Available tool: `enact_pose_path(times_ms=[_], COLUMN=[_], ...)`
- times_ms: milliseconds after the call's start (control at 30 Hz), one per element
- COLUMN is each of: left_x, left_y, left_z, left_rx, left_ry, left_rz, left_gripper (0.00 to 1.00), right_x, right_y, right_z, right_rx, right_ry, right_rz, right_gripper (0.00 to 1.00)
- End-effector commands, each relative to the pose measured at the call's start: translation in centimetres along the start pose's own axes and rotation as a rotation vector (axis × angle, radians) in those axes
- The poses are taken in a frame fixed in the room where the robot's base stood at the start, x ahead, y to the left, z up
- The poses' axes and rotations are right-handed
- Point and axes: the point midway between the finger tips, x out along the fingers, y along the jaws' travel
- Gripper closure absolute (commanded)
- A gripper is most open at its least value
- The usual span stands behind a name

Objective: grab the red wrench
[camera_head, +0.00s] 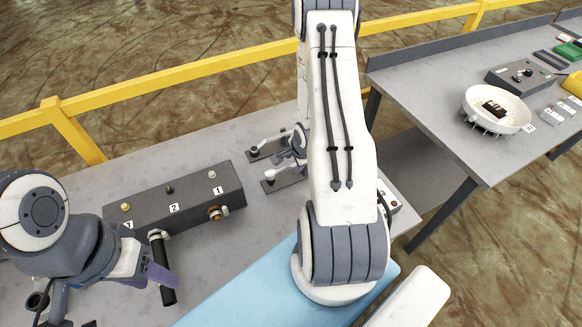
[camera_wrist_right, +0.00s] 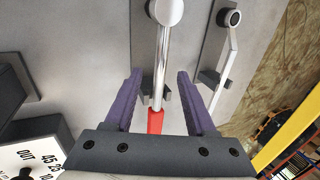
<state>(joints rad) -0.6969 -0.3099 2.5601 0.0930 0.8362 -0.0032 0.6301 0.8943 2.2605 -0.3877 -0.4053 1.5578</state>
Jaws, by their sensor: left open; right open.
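In the right wrist view, a wrench with a bright metal shaft (camera_wrist_right: 163,60) and a red part (camera_wrist_right: 155,122) lies between the two purple fingers of my right gripper (camera_wrist_right: 160,88). The fingers are open, with a gap on each side of it. The far end of its red part is hidden by the gripper body. In the head view my right arm covers most of its gripper, and no red shows there. My left gripper (camera_head: 160,274) is open at the lower left, beside a black cylindrical handle (camera_head: 161,250); I cannot tell whether they touch.
A second metal tool (camera_wrist_right: 230,50) lies right of the wrench. A dark box (camera_head: 190,197) with numbered labels stands on the grey table. A dial box (camera_wrist_right: 30,160) is at the wrist view's lower left. A white bowl (camera_head: 480,99) stands on another table beyond a gap.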

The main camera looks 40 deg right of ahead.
Motion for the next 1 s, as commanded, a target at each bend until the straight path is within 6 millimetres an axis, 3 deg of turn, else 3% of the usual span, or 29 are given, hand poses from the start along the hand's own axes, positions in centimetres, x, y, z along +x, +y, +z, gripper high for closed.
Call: enact_pose_path(times_ms=[333, 667, 700, 833, 1000], left_x=[-2.0, -2.0, -2.0, -2.0, -2.0], left_y=[0.1, 0.1, 0.1, 0.1, 0.1], left_z=[-0.1, -0.1, -0.1, -0.1, -0.1], left_rx=[0.003, 0.004, 0.004, 0.004, 0.003], left_ry=[0.0, 0.0, 0.0, 0.0, 0.0], left_rz=[0.0, 0.0, 0.0, 0.0, 0.0], left_gripper=[0.5, 0.5, 0.5, 0.5, 0.5], right_x=[3.9, 4.7, 4.7, 4.7, 4.7], right_y=[0.0, 0.0, 0.0, 0.0, 0.0], right_z=[0.3, 0.2, 0.2, 0.2, 0.2], right_rx=[-0.001, -0.001, -0.001, -0.001, -0.001], right_ry=[-0.001, -0.001, -0.001, -0.001, -0.001], right_rz=[0.004, 0.002, 0.002, 0.002, 0.003], right_gripper=[0.44, 0.44, 0.52, 1.0, 1.0])
